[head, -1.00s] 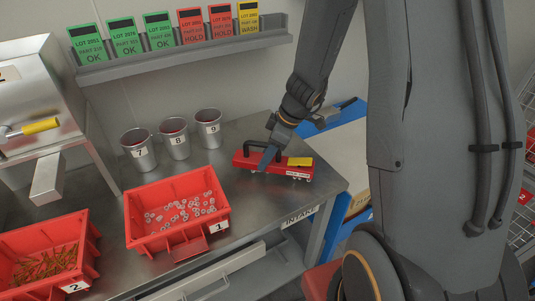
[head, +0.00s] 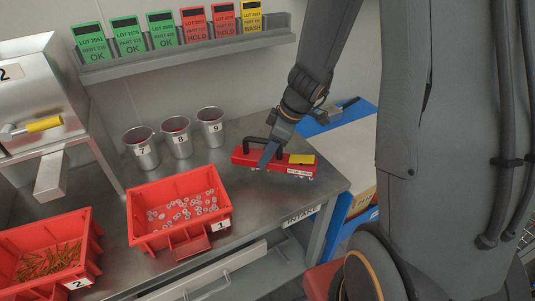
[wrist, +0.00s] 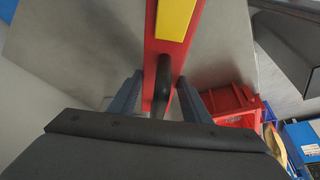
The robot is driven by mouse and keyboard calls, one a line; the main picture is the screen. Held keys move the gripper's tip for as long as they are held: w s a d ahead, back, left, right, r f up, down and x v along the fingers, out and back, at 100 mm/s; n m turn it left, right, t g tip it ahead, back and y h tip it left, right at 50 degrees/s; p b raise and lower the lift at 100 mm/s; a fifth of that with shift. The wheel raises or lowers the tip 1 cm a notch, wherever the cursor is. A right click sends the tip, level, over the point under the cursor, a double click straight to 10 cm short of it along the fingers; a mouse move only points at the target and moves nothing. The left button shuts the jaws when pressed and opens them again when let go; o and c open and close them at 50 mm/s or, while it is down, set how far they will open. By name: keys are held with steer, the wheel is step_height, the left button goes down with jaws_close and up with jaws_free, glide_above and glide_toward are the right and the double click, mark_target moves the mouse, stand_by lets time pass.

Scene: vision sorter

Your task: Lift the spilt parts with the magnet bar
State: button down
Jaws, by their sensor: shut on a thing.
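The magnet bar (head: 240,158) is red, with a black arched handle and a yellow patch on top. It is near the right end of the steel bench (head: 235,190). My gripper (head: 268,154) is shut on its handle. In the wrist view, my gripper (wrist: 160,95) has one finger on each side of the black handle (wrist: 163,72), above the red bar (wrist: 152,45). Small pale parts (head: 310,178) show at the bar's lower edge. I cannot tell whether they cling to it or lie on the bench.
Red bin 1 (head: 135,222) holds pale rings; red bin 2 (head: 85,228) holds brass-coloured pins. Metal cups 7 (head: 144,157), 8 (head: 181,145) and 9 (head: 212,134) stand behind. A card rack (head: 190,53) hangs on the wall. Bare bench lies between bin 1 and the bar.

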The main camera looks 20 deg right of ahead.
steer(key=shift+r+p, duration=1.15)
steer(key=shift+r, duration=1.05)
